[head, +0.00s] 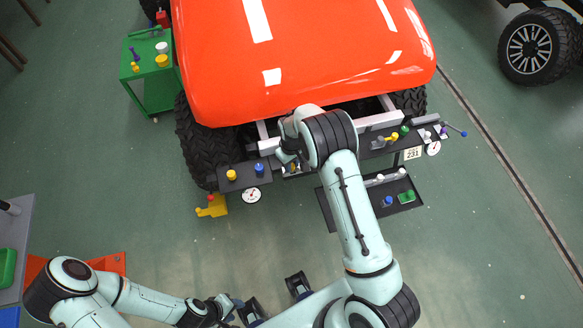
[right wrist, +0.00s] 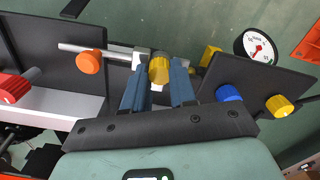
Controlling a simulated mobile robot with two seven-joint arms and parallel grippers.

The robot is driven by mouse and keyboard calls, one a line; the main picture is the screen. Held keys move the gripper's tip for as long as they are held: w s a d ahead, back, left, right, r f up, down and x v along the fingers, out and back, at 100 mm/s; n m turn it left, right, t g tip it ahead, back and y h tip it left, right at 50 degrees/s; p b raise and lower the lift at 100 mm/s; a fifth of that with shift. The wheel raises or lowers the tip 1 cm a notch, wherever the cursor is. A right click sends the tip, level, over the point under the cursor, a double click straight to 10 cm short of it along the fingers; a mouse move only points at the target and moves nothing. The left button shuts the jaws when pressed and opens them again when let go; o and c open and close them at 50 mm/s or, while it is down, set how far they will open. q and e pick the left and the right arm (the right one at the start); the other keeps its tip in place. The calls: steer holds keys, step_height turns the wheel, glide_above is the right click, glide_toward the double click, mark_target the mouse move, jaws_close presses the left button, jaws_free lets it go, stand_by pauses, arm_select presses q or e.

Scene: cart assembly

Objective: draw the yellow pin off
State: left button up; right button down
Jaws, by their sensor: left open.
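The yellow pin (right wrist: 159,70) shows in the right wrist view as a short yellow cylinder at a white bracket with a metal rod. My right gripper (right wrist: 160,82) has its two blue fingers close against both sides of it. In the head view my right gripper (head: 290,162) is at the dark panels along the front of the red vehicle, and my own wrist hides most of the pin. My left gripper (head: 237,306) is open and empty low in the head view, well away from the panels.
Beside the pin are an orange knob (right wrist: 89,63), a blue knob (right wrist: 228,94), a yellow knob (right wrist: 280,105) and a dial gauge (right wrist: 256,47). A dark tray (head: 371,204) lies right of my arm. A green cart (head: 150,92) stands left.

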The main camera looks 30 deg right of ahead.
arm_select(q)
steer(key=shift+w+r, duration=0.1)
steer(key=shift+r, duration=0.15)
arm_select(e)
steer(key=shift+r, duration=0.35)
arm_select(q)
steer(key=shift+w+r+p, duration=0.45)
steer(key=shift+r+p, duration=0.2)
steer(key=shift+r, duration=0.05)
steer(key=shift+w+r+p, duration=0.4)
steer(key=shift+r+p, duration=0.2)
steer(key=shift+r, duration=0.1)
steer(key=shift+w+r+p, duration=0.45)
steer(key=shift+r+p, duration=0.2)
steer(key=shift+r, duration=0.05)
arm_select(e)
steer(key=shift+r, duration=3.65)
